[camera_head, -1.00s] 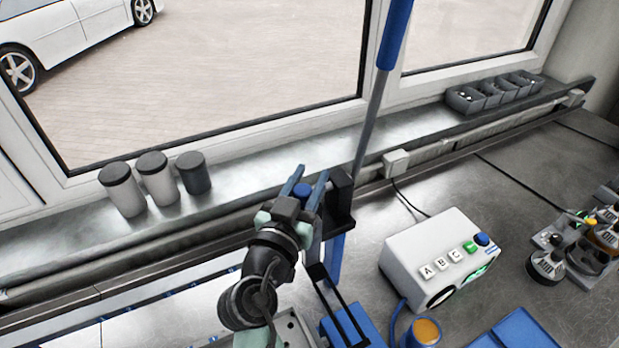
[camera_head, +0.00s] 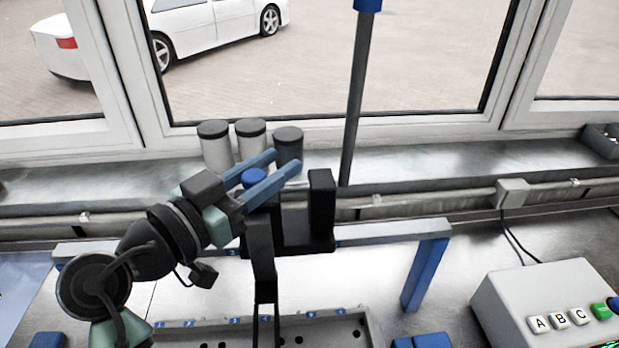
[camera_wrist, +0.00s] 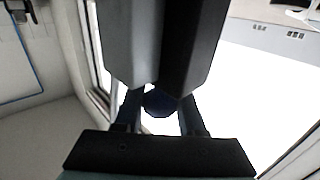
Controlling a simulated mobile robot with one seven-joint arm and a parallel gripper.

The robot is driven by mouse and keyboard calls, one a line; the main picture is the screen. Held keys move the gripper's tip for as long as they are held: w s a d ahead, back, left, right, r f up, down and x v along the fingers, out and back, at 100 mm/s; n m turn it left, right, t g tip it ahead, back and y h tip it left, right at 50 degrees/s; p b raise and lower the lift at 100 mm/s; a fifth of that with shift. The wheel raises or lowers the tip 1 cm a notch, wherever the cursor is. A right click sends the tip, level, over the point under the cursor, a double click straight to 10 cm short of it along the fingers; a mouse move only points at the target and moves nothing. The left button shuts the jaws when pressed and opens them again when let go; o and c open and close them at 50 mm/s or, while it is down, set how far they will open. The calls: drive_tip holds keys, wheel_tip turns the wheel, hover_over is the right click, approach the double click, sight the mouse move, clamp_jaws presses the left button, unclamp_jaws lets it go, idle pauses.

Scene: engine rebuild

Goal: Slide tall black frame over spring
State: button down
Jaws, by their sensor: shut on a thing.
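The tall black frame (camera_head: 263,250) hangs upright from my gripper (camera_head: 286,163), with a black block rising at its right and thin dark bars running down. My gripper's two blue fingers are shut on it by its round blue knob (camera_head: 254,178). In the wrist view my gripper (camera_wrist: 160,102) has the dark blue knob (camera_wrist: 160,104) between its fingers, and a large dark block of the frame (camera_wrist: 160,45) fills the upper middle. The frame's lower end is cut off by the head view's bottom edge. I cannot make out the spring in either view.
A grey-blue rail (camera_head: 390,231) with a blue leg (camera_head: 425,275) stands behind the frame. A metal tray with holes (camera_head: 345,330) lies below. A white button box (camera_head: 545,300) is at the right. Three lidded cans (camera_head: 250,140) and a dark pole (camera_head: 357,100) are near the window.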

drive_tip(key=shift+a, duration=0.3)
drive_tip(key=c, duration=0.5)
unclamp_jaws()
drive_tip(key=b+v, duration=0.4)
drive_tip(key=v, duration=0.9)
